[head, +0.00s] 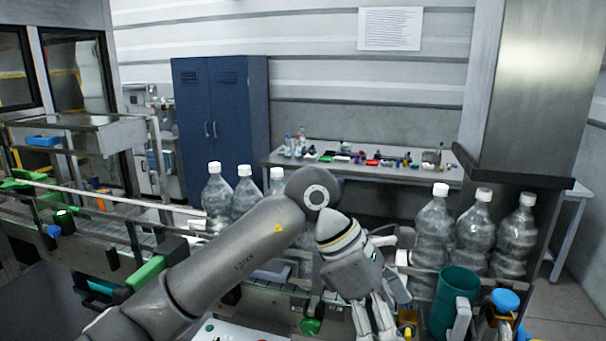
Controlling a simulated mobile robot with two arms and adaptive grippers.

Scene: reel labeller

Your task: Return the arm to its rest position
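My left arm reaches in from the lower left, across the conveyor, and bends down at its wrist near the middle of the head view. My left gripper (374,322) points downward at the bottom edge of the picture. Its fingers look close to each other, but the tips are at the picture's edge, so I cannot tell whether it is open or shut. I see no object held in it. My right gripper is not in view.
The conveyor (95,205) with bottles (217,200) runs behind my arm. More bottles (432,235) stand at the right, close to the gripper. A green cup (455,300) and a blue-topped part (505,300) are right of it. A metal pillar (530,90) rises at the right.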

